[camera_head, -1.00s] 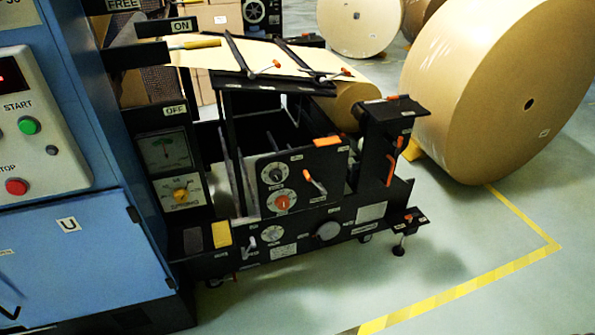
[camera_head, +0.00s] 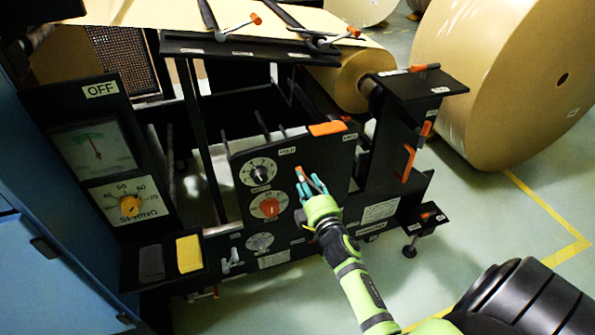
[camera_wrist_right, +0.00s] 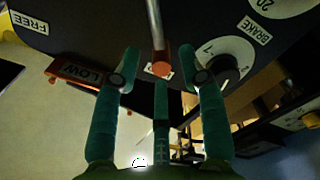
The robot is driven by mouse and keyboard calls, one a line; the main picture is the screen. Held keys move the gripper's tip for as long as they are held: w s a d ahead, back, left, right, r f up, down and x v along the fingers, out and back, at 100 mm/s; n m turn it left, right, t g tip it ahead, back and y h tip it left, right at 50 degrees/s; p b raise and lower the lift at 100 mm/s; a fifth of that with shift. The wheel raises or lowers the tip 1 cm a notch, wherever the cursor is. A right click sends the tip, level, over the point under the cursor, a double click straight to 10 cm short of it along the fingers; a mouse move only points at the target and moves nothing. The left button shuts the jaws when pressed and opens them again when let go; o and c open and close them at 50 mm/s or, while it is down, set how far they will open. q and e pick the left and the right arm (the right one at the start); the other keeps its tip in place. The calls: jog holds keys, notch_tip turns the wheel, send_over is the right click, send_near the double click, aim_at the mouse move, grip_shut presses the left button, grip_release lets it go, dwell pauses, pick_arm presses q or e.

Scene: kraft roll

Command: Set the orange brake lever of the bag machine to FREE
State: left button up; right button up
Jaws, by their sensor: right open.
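The brake lever is a silver rod with an orange knob (camera_head: 300,173) on the front of the black bag machine panel (camera_head: 335,160). My right gripper (camera_head: 311,185) is at this lever, its fingers spread around the knob. In the right wrist view the orange knob (camera_wrist_right: 161,69) lies between the open fingertips of the right gripper (camera_wrist_right: 160,62), with no clear grip on it. The FREE label (camera_wrist_right: 31,22) shows at the left of that view, and the BRAKE dial (camera_wrist_right: 222,60) at the right. My left gripper is not in view.
An orange block (camera_head: 327,128) sits on the panel's top edge. A large kraft roll (camera_head: 500,85) stands at the right. Clear floor lies in front of it.

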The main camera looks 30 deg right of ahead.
aim_at(302, 170)
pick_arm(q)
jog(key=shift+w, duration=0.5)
pick_arm(e)
jog(key=shift+x, duration=2.25)
jog(key=shift+f, duration=0.1)
grip_shut()
jog(key=shift+d, duration=0.1)
